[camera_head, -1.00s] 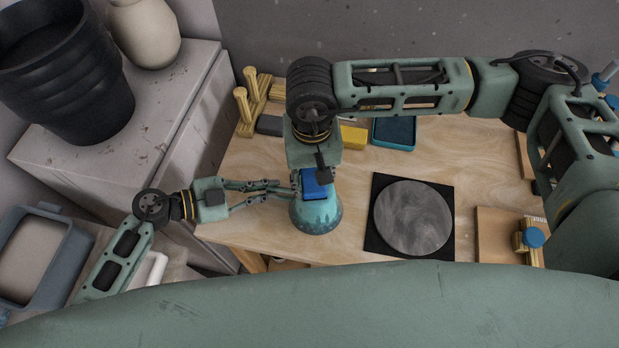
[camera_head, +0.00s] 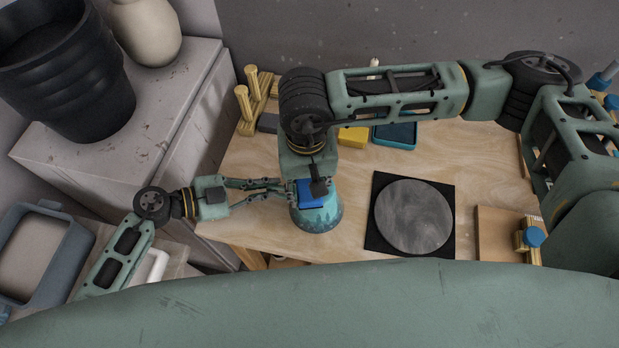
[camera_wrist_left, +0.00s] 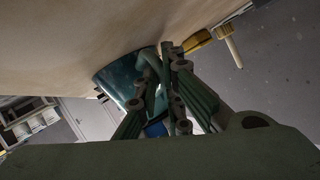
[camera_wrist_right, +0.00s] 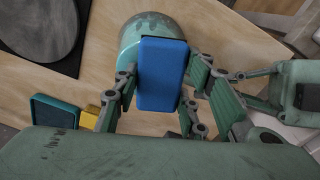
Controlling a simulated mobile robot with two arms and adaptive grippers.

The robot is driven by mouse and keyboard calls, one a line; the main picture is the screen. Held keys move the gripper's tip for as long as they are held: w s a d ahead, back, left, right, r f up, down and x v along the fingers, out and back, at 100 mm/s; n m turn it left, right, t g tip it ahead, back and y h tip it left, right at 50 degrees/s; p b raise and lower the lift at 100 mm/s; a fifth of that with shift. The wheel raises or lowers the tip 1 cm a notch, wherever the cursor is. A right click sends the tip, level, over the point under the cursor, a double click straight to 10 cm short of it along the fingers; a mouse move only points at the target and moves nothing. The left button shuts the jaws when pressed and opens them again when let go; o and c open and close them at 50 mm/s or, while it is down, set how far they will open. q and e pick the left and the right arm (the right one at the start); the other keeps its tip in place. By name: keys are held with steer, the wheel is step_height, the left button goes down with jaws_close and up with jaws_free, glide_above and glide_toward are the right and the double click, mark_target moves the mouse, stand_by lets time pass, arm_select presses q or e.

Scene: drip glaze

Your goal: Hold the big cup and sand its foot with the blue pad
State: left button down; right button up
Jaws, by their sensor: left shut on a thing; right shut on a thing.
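The big cup (camera_head: 318,217) is teal with a darker drip pattern and stands mouth down on the wooden table, its foot upward. My left gripper (camera_head: 289,188) reaches in from the left and is shut on the cup's upper side. The cup (camera_wrist_left: 120,82) also shows between table and fingers in the left wrist view. My right gripper (camera_head: 316,186) points down over the cup, shut on the blue pad (camera_head: 311,196). In the right wrist view the pad (camera_wrist_right: 160,75) lies over the cup's foot and hides it; I cannot tell whether they touch.
A dark round wheel disc (camera_head: 413,217) on a black square lies right of the cup. A blue tray (camera_head: 395,136), a yellow block (camera_head: 353,137) and a wooden peg stand (camera_head: 258,105) are behind. A wooden board (camera_head: 497,235) lies at right.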

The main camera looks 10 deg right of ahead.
steer(key=shift+w+d, duration=0.35)
steer(key=shift+w, duration=0.2)
steer(key=shift+w+d, duration=0.3)
steer(key=shift+w, duration=0.25)
steer(key=shift+s+a, duration=0.1)
steer(key=shift+s+a, duration=0.3)
steer(key=shift+s, duration=0.2)
steer(key=shift+s+a, duration=0.25)
steer(key=shift+s, duration=0.25)
steer(key=shift+r, duration=3.55)
